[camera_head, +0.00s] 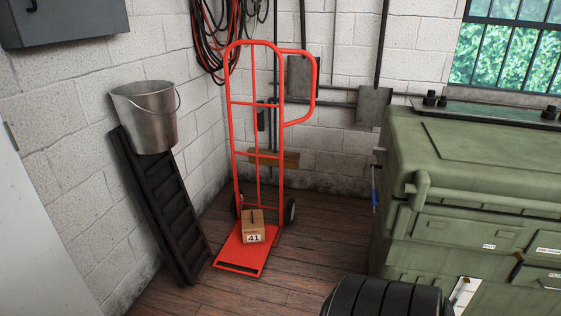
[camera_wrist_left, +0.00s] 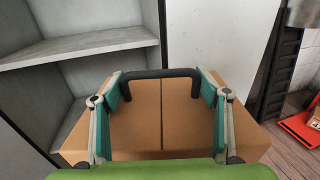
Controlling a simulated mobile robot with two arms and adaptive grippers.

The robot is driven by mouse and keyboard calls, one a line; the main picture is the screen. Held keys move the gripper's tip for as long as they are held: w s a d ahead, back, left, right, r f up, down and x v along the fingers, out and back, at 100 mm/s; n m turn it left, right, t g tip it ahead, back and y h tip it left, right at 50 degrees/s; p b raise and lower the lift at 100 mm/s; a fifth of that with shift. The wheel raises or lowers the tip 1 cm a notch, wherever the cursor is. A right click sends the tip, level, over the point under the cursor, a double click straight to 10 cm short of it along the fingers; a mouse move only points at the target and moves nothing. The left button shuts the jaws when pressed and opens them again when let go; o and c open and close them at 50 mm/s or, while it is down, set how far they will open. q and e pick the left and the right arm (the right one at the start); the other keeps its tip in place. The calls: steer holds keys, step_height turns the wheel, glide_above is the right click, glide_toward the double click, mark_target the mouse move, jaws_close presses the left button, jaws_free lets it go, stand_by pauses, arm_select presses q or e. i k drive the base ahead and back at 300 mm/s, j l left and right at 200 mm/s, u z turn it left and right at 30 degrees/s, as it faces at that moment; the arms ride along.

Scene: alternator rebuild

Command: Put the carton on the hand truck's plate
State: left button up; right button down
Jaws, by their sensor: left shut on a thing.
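My left gripper (camera_wrist_left: 160,76) is shut on the black handle of a brown carton (camera_wrist_left: 140,125) in the left wrist view, with one teal-padded finger at each end of the handle. The carton's lower part is hidden. The red hand truck (camera_head: 256,156) stands upright near the wall corner in the head view. Its flat red plate (camera_head: 238,260) lies on the floor. Neither gripper shows in the head view.
A black slatted rack (camera_head: 165,205) leans beside the plate, with a metal bucket (camera_head: 147,115) above it. A green chest (camera_head: 465,190) stands at right, a black ribbed round thing (camera_head: 385,298) in front. Grey shelves (camera_wrist_left: 80,45) are near the held carton. Bare floor lies right of the plate.

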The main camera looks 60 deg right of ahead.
mark_target(244, 252)
steer(key=i+l+z, duration=0.15)
steer(key=l+z, duration=0.15)
steer(key=i+l+z, duration=0.2)
steer(key=l+z, duration=0.15)
steer(key=i+l+z, duration=0.3)
steer(key=l, duration=0.15)
steer(key=i+l+z, duration=0.1)
steer(key=i+l, duration=0.45)
steer(key=l, duration=0.1)
